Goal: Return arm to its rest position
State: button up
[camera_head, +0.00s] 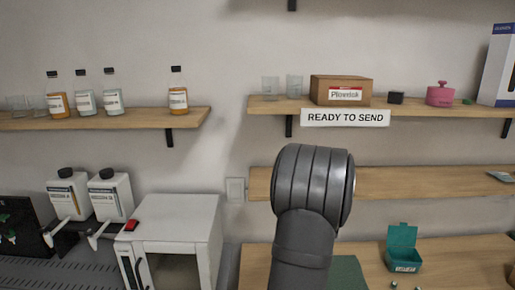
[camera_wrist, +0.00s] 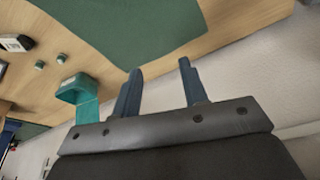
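In the head view my dark grey arm (camera_head: 314,187) stands upright in front of the shelves, over the wooden table. The fingers are hidden there. In the wrist view my gripper (camera_wrist: 159,82) shows two blue-grey fingers spread apart with nothing between them. The fingers point toward the table and a dark green mat (camera_wrist: 135,30), with free space around the tips.
A teal open bin (camera_head: 405,262) stands on the table (camera_head: 460,262) to the right, with small parts near it. A white cabinet (camera_head: 185,215) is at left.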

jog(key=s+a+r+n+y, duration=0.1)
jog(key=a+r+n, duration=0.1)
jog(key=a, duration=1.6)
jog(key=shift+a+r+n, duration=0.15)
jog(key=shift+r+n, duration=0.25)
jog(key=shift+r, duration=0.05)
jog(key=d+f+m+h, duration=0.1)
jog(key=d+f+m, duration=0.2)
jog(key=d, duration=1.7)
jog(key=shift+w+d+f, duration=0.15)
jog(key=shift+w+d, duration=0.1)
jog(key=shift+w, duration=0.1)
